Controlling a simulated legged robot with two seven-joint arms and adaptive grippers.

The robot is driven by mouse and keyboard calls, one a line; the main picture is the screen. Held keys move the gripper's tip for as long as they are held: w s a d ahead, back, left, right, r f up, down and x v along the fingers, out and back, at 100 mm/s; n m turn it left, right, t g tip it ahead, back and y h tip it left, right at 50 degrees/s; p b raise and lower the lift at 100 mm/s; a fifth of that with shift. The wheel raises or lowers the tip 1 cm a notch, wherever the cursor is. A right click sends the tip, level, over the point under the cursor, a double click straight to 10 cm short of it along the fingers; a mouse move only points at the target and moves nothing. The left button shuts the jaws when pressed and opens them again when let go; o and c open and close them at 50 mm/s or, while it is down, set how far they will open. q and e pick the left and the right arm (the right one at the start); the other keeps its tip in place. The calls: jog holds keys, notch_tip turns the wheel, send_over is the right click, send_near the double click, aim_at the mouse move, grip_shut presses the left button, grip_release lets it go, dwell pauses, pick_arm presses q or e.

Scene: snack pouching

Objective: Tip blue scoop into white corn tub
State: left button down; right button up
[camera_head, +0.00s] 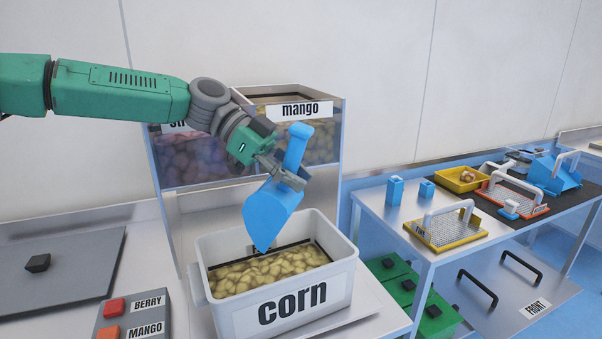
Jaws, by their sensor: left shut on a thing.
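The blue scoop (270,214) hangs tilted over the white corn tub (223,291), with its tip pointing down toward the yellow pieces (270,271) inside. My left gripper (287,174) is shut on the scoop near its handle, above the tub. The tub stands on a light counter with its black "corn" label facing me. The scoop's tip overlaps the tub's back inner wall in the picture; I cannot tell whether it touches anything. Whether the scoop holds any pieces is hidden. My right gripper is not in view.
A clear-fronted dispenser (315,143) labelled "mango" stands behind the tub. A box with BERRY (115,306) and MANGO buttons sits at front left, near a dark grey plate (60,278). On the right, a table holds a yellow tray (461,181), a wire-handled yellow rack (440,232) and blue containers.

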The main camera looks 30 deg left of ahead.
aim_at(301, 159)
pick_arm(q)
jog(key=r+y+p, duration=0.1)
jog(key=p, duration=0.1)
jog(key=r+y+p, duration=0.1)
jog(key=p, duration=0.1)
jog(key=shift+a, duration=0.2)
jog(key=y+p, duration=0.1)
jog(key=p, duration=0.1)
jog(key=d+r+y+p, duration=0.1)
jog(key=y+p, duration=0.1)
jog(key=p, duration=0.1)
jog(key=shift+d+r+g+y, duration=0.1)
jog(key=shift+r+g+y, duration=0.05)
jog(key=shift+g+y, duration=0.2)
jog(key=shift+y, duration=0.45)
jog(key=shift+r+g+y+b, duration=0.1)
jog(key=shift+g+y+b, duration=0.2)
jog(key=shift+y, duration=0.3)
jog(key=y, duration=0.2)
jog(key=r+y, duration=0.1)
jog(key=shift+a+r+g+y, duration=0.2)
jog(key=shift+a+g+y, duration=0.05)
jog(key=shift+a+y, duration=0.15)
jog(key=shift+r, duration=0.1)
jog(key=shift+d, duration=0.2)
